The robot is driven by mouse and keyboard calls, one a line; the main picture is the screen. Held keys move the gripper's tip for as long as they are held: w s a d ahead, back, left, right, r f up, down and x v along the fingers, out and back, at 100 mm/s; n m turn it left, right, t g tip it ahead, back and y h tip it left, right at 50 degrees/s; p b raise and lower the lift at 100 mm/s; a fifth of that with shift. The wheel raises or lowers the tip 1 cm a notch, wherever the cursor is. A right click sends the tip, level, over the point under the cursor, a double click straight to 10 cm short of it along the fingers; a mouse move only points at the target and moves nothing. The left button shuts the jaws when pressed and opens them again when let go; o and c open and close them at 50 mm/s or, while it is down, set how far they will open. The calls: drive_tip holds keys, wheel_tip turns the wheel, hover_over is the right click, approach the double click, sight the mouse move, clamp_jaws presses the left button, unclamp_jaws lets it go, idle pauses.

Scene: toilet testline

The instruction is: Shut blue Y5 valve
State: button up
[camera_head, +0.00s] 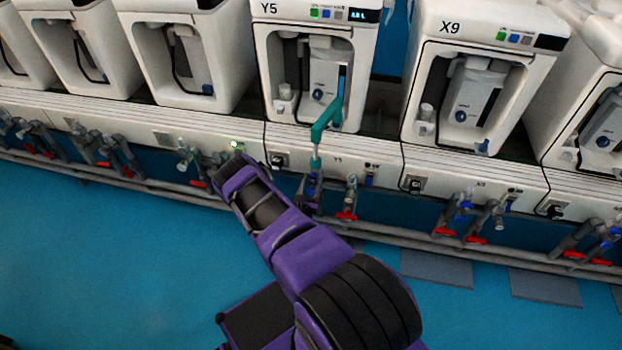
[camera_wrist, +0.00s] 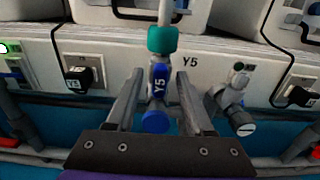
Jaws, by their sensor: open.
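In the wrist view, the blue Y5 valve handle (camera_wrist: 160,80) stands roughly upright below a teal hose fitting (camera_wrist: 162,40), with white "Y5" lettering on it. A round blue end (camera_wrist: 155,121) shows at its lower side. My gripper (camera_wrist: 160,76) is open, with one grey finger on each side of the blue handle. Gaps show between the fingers and the handle, so I see no grip on it. In the head view, the teal hose (camera_head: 319,127) comes down from the Y5 unit to this valve. The valve is small and dark there, and my fingers are hard to make out.
A second grey valve (camera_wrist: 236,102) stands close to the right of my gripper. A black plug (camera_wrist: 80,74) sits on the panel to the left. The white Y5 unit (camera_head: 268,75) stands above, next to the X9 unit (camera_head: 422,55). The blue floor (camera_head: 110,260) is clear at left.

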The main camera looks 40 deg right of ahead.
clamp_jaws()
idle(0.6)
drive_tip(key=m, duration=0.4)
drive_tip(key=shift+m, duration=0.4)
drive_tip(key=m+p, duration=0.1)
drive_tip(key=m, duration=0.3)
drive_tip(key=shift+s+d, duration=0.1)
drive_tip(key=m+p, duration=0.1)
drive_tip(key=m, duration=0.4)
drive_tip(key=shift+p, duration=0.3)
drive_tip(key=shift+f+m+p, duration=0.1)
drive_tip(key=shift+m+p, duration=0.5)
drive_tip(key=shift+m, duration=1.6)
